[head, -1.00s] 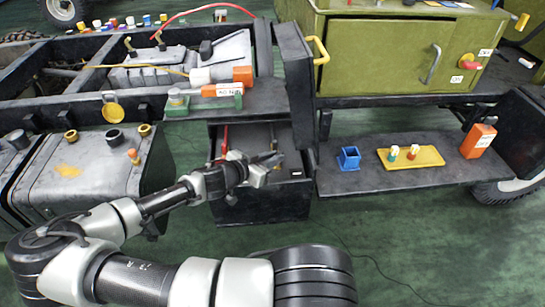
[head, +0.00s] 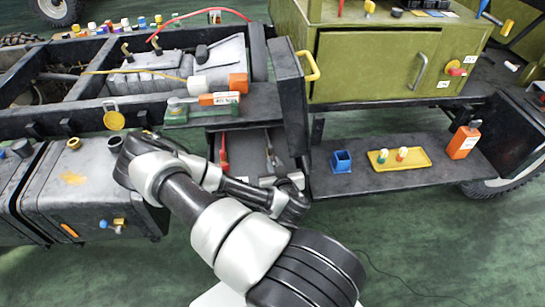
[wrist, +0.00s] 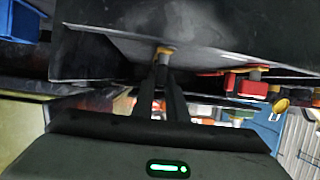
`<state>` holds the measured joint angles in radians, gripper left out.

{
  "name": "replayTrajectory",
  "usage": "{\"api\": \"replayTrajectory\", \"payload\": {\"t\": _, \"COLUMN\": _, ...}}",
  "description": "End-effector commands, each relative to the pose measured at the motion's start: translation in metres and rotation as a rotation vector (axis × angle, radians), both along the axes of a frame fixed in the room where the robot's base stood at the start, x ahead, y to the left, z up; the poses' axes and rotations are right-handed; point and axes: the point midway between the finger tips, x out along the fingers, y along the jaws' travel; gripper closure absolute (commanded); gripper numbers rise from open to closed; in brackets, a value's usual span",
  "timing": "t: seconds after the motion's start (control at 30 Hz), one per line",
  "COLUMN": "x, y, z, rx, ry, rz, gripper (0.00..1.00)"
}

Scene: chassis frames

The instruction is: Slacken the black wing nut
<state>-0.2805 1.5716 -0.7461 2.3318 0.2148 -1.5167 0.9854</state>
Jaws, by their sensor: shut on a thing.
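In the wrist view my gripper (wrist: 166,78) has its two dark fingers close together around a small fastener under a dark panel (wrist: 215,35). A grey stem with a yellow collar (wrist: 165,50) shows right at the fingertips. The black wing nut itself is hard to tell from the dark fingers; it appears to be between them. In the head view my arm reaches to the dark open box below the chassis, and its own links mostly hide the gripper and the nut.
A red fitting (wrist: 245,85) sits right of the fingers, close to the panel. A grey tank (head: 100,180) is left of my arm.

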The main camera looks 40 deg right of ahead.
Motion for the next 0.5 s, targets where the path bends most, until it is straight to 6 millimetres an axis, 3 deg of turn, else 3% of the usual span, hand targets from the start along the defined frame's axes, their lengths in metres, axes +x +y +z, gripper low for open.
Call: {"api": "replayTrajectory", "payload": {"t": 0.5, "x": -0.0016, "y": -0.0028, "z": -0.0031, "rx": 0.002, "ry": 0.008, "rz": 0.157, "gripper": 1.00}}
